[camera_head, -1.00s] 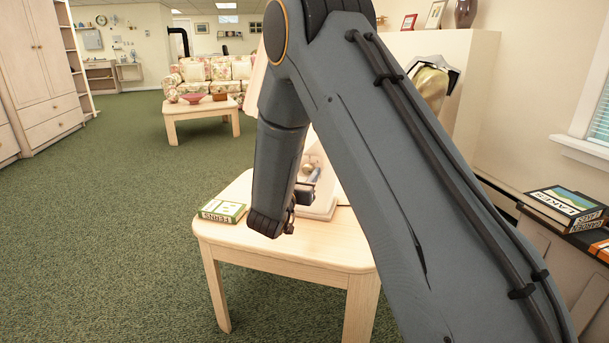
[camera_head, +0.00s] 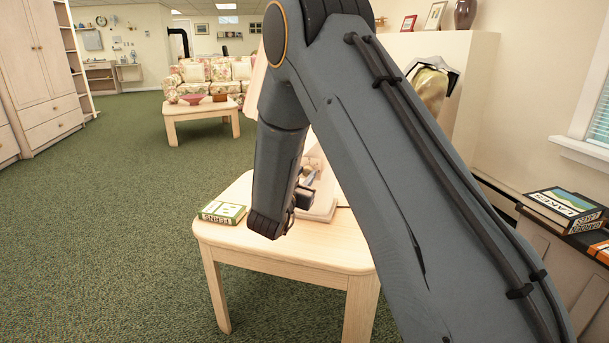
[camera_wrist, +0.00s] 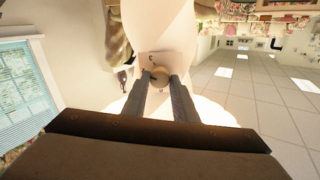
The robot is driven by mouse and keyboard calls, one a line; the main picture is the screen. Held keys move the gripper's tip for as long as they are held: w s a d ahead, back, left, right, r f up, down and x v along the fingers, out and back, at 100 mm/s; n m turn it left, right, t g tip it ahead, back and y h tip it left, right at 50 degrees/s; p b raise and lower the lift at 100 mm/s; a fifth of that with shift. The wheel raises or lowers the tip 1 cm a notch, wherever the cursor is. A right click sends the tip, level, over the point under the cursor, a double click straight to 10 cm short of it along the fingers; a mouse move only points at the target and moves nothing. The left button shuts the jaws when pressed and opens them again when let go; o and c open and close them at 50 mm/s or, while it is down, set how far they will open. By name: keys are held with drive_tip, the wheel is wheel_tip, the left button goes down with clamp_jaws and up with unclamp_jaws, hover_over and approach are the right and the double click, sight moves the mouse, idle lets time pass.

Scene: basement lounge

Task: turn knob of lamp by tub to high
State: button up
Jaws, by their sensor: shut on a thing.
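The lamp (camera_head: 322,210) stands on the light wooden table (camera_head: 285,249), mostly hidden behind my arm in the head view. Its pale body (camera_wrist: 165,25) fills the upper middle of the wrist view. A small round knob (camera_wrist: 160,73) sits on a pale plate on the lamp, with a faint mark above it. My gripper (camera_wrist: 160,81) is shut on the knob, one finger on each side. In the head view, my gripper (camera_head: 307,180) is against the lamp and partly hidden by my wrist. The knob's setting cannot be read.
A green-and-white book (camera_head: 222,212) lies at the table's left corner. More books (camera_head: 563,206) lie at the right, under the window. Green carpet (camera_head: 110,220) is open to the left. A low table (camera_head: 201,108) and flowered sofa stand farther back.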

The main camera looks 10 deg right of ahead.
drive_tip(key=m, duration=0.4)
drive_tip(key=shift+y, duration=0.3)
drive_tip(key=shift+m, duration=1.7)
drive_tip(key=shift+s, duration=0.1)
drive_tip(key=o, duration=1)
drive_tip(key=shift+o, duration=0.2)
drive_tip(key=p+v, duration=0.1)
drive_tip(key=v, duration=0.6)
drive_tip(key=shift+s+a, duration=0.15)
drive_tip(key=shift+s, duration=0.2)
